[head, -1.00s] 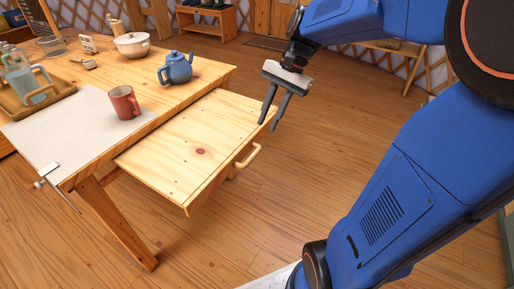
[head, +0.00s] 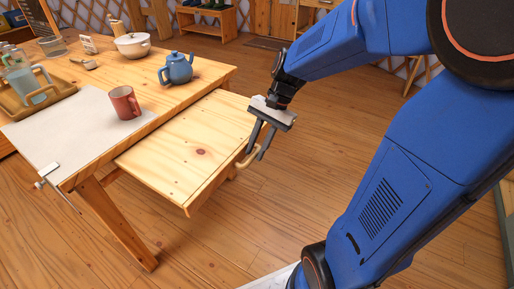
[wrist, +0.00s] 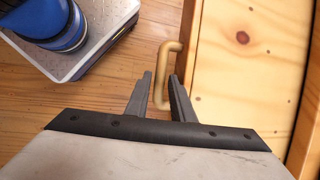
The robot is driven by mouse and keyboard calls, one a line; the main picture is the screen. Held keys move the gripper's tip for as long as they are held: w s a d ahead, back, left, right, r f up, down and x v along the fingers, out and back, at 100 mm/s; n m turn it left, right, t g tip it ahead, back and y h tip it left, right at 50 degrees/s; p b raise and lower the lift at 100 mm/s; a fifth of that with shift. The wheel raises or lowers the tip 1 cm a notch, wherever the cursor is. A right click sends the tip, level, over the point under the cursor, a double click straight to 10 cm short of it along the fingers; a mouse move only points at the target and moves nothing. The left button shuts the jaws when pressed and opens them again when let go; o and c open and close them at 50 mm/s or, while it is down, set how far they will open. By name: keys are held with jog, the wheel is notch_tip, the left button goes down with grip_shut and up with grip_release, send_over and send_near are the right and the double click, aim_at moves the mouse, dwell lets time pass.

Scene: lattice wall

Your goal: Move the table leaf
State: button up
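The table leaf (head: 190,150) is a pale wooden panel pulled out from under the table top's right side. A light wooden handle (head: 248,160) is fixed to its outer edge; it also shows in the wrist view (wrist: 165,62). My gripper (head: 255,157) is open at the handle, fingers pointing down. In the wrist view, the handle's near bar lies between the two fingertips (wrist: 161,78), with gaps visible beside it. In the head view, the fingers partly hide the handle.
A cloth (head: 60,130) is clipped at the near corner. The floor right of the leaf is clear.

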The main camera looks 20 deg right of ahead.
aim_at(183, 117)
grip_shut()
jog(key=shift+w, duration=0.1)
jog(key=w+a, duration=0.5)
jog(key=w, duration=0.2)
jog(key=w+a, duration=0.6)
jog(key=w, duration=0.2)
jog(key=w+a, duration=0.6)
jog(key=w, duration=0.2)
jog(key=shift+w+a+r, duration=0.1)
jog(key=shift+w+a, duration=0.3)
jog(key=shift+w, duration=0.35)
grip_release()
